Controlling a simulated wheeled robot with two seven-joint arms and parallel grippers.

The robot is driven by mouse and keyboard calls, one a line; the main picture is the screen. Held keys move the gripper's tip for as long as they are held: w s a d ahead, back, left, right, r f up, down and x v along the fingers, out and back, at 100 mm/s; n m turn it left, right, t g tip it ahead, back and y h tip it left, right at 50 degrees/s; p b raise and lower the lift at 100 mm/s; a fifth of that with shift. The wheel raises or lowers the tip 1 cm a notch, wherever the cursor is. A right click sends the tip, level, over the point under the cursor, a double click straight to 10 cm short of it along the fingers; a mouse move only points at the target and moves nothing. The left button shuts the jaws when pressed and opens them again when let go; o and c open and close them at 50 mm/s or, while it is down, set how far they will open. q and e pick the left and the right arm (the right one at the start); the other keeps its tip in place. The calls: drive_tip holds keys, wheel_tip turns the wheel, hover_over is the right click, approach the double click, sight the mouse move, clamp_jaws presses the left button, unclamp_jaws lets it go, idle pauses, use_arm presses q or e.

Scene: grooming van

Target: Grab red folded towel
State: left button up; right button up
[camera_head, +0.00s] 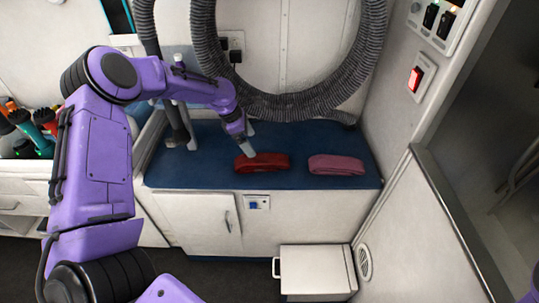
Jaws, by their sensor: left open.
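A red folded towel (262,163) lies on the blue top of a white cabinet. A pink folded towel (336,165) lies to its right on the same blue surface (205,167). My left arm reaches in from the left, and my left gripper (247,153) points down at the left part of the red towel. The gripper is open, and its fingertips are at or just above the towel; I cannot tell whether they touch it. My right gripper is not in view.
A thick grey ribbed hose (290,106) hangs in a loop behind the towels. A grey post (180,130) stands on the blue top at left. A white box with a handle (316,270) sits on the floor in front. A white panel (425,225) closes off the right side.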

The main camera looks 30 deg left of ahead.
sight(260, 158)
use_arm(q)
drive_tip(key=x, duration=0.6)
drive_tip(key=p+x, duration=0.1)
drive_tip(key=x, duration=0.2)
drive_tip(key=shift+s+d+f, duration=0.2)
drive_tip(key=shift+d+f, duration=0.05)
drive_tip(key=c, duration=1.1)
